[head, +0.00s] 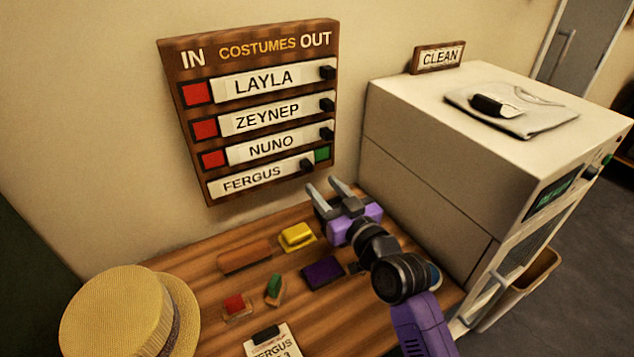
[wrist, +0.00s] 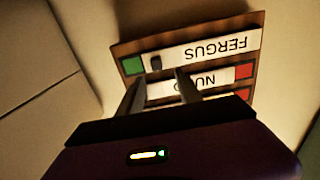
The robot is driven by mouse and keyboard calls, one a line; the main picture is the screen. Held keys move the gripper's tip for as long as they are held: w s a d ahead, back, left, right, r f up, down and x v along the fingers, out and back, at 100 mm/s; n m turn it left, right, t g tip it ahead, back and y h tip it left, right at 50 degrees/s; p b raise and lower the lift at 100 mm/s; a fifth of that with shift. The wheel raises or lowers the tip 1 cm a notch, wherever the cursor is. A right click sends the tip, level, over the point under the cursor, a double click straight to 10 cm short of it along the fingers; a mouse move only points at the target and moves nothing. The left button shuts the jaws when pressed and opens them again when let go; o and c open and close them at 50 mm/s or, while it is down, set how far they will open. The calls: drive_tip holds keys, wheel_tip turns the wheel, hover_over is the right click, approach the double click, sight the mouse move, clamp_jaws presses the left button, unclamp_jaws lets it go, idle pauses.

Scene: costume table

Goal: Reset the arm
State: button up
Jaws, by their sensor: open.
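My gripper (head: 329,190) is open and empty, raised over the back of the table and just below the lower right of the costume board. In the wrist view my gripper (wrist: 160,90) points up at the board (wrist: 130,48), which appears upside down. The FERGUS slider knob (wrist: 155,62) shows between and beyond the fingers, and no contact is visible. In the head view the costume board (head: 245,187) hangs on the wall. The FERGUS slider (head: 252,178) sits to the left with green showing at its right. The LAYLA, ZEYNEP and NUNO rows show red at the left.
The wooden table (head: 210,270) holds a yellow block (head: 297,236), a brown block (head: 244,255), a purple item (head: 322,272), small red and green pieces, a clipboard (head: 272,343) and a straw hat (head: 115,315). A white machine (head: 430,180) with folded cloth (head: 540,112) on top stands close at right.

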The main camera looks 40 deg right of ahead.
drive_tip(key=shift+s+a, duration=0.15)
drive_tip(key=shift+s, duration=0.35)
drive_tip(key=s+a+f+n+g+y, duration=0.1)
drive_tip(key=s+a+f, duration=0.1)
drive_tip(key=s+a, duration=0.4)
drive_tip(key=s+a+f+n+y, duration=0.1)
drive_tip(key=s+a, duration=0.6)
drive_tip(key=s, duration=0.9)
drive_tip(key=s+a+f+n+g+y, duration=0.1)
drive_tip(key=s+a+f+y, duration=0.2)
drive_tip(key=s+a, duration=0.4)
drive_tip(key=s, duration=0.3)
drive_tip(key=shift+s+g, duration=0.3)
drive_tip(key=shift+s, duration=0.1)
idle(0.3)
